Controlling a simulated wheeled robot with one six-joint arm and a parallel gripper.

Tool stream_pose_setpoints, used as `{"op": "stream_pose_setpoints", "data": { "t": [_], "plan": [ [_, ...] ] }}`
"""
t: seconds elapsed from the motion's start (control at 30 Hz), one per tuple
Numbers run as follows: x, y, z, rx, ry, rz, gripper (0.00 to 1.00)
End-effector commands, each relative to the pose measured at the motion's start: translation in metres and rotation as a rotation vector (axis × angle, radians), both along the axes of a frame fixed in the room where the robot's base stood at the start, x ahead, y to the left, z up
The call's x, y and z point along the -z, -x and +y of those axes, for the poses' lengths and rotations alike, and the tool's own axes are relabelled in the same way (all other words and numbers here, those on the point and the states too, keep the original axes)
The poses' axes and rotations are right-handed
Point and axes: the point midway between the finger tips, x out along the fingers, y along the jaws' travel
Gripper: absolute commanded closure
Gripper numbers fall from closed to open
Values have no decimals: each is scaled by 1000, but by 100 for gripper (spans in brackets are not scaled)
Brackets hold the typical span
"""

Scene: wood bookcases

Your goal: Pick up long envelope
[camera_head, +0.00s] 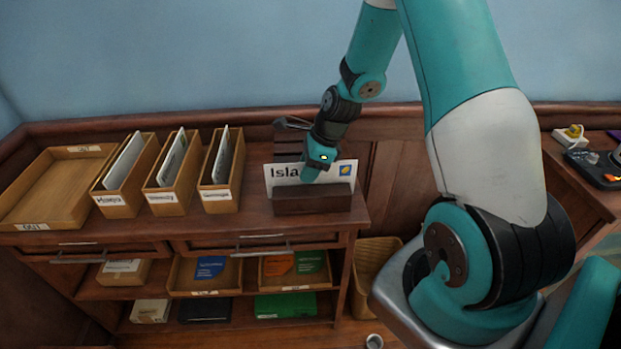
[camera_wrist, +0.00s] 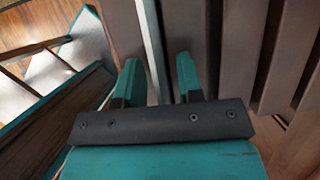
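The long envelope (camera_head: 281,178) is white, with large dark letters beginning "Isla" and a blue and yellow stamp at its right end. It stands upright in a dark wooden holder (camera_head: 312,201) on the cabinet top. My gripper (camera_head: 319,167) is at the envelope's middle, coming from above, and hides part of the lettering. In the wrist view, my gripper (camera_wrist: 157,62) is open, with its two teal fingers apart. The envelope's thin pale edge (camera_wrist: 151,40) runs between them, with a gap visible to the right finger. The lower part of the envelope is hidden by the holder.
Several narrow wooden boxes with upright envelopes, one labelled box (camera_head: 221,196) nearest, stand left of the holder. An empty wooden tray (camera_head: 60,190) is at the far left. The wall (camera_head: 200,55) is close behind. A wicker basket (camera_head: 374,255) stands right of the cabinet.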

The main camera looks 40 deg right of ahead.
Motion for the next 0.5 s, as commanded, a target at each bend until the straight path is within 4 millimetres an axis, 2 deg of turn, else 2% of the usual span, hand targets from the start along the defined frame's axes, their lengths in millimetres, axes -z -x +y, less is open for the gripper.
{"op": "stream_pose_setpoints", "data": {
  "t": [0.2,0.23,0.37,0.5],
  "plan": [
    [1,0,0,0,0,0,66],
    [1,0,0,0,0,0,71],
    [1,0,0,0,0,0,100],
    [1,0,0,1,0,0,100]
  ]
}}
